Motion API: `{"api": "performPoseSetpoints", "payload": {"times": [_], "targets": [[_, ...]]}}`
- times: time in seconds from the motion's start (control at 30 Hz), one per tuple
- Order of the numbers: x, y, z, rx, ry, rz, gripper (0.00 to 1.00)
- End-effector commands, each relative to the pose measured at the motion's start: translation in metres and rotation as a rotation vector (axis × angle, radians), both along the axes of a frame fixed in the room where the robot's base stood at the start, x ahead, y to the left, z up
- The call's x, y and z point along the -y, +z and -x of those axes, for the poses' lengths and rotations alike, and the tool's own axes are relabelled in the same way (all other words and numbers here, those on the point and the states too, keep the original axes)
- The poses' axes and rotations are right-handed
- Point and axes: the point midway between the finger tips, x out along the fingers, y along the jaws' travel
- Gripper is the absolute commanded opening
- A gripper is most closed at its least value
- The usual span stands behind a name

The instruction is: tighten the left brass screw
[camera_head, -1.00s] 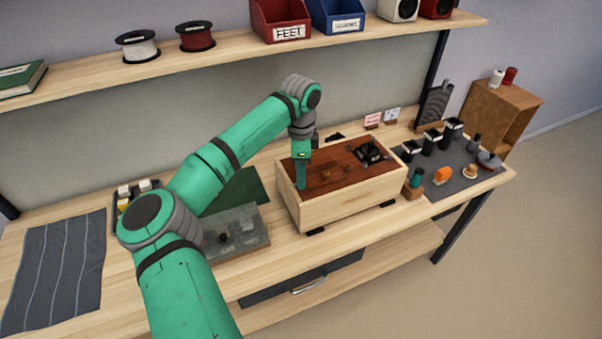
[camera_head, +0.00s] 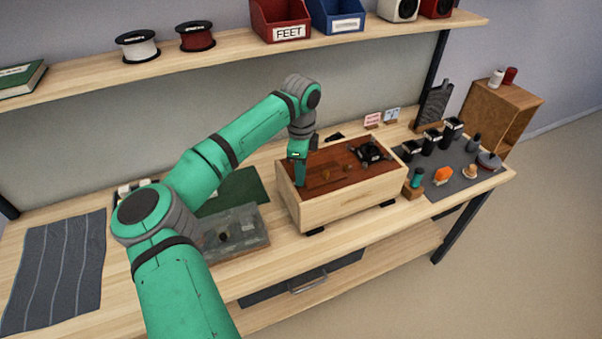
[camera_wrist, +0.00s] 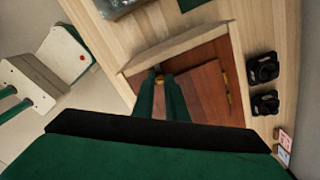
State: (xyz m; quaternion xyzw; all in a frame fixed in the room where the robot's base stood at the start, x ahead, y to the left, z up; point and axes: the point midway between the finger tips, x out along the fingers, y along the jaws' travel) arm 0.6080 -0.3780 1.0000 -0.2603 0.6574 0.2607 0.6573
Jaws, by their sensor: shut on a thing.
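A pale wooden box (camera_head: 345,203) with a red-brown panel (camera_head: 335,163) stands on the bench. My gripper (camera_head: 301,184) points down at the panel's left end. In the wrist view my gripper (camera_wrist: 159,77) is shut on a small brass screw (camera_wrist: 159,82) near the panel's edge; only a bit of the screw shows between the fingertips. In the head view the fingers hide that screw. Two other small brass-coloured parts (camera_head: 323,174) show further right on the panel. The screw's depth cannot be told.
A grey tray (camera_head: 238,228) lies left of the box. A dark mat (camera_head: 460,172) with several cups and small parts lies to the right. A shelf (camera_head: 220,52) runs above.

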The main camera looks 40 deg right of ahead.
Motion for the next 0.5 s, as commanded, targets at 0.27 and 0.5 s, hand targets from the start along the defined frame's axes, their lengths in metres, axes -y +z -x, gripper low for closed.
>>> {"api": "performPoseSetpoints", "payload": {"times": [0.27,0.5], "targets": [[-0.0003,0.0013,-0.0008,0.002,-0.252,-0.001,0.0],[-0.0002,0.0014,-0.0006,0.003,-0.48,0.0,0.0]]}}
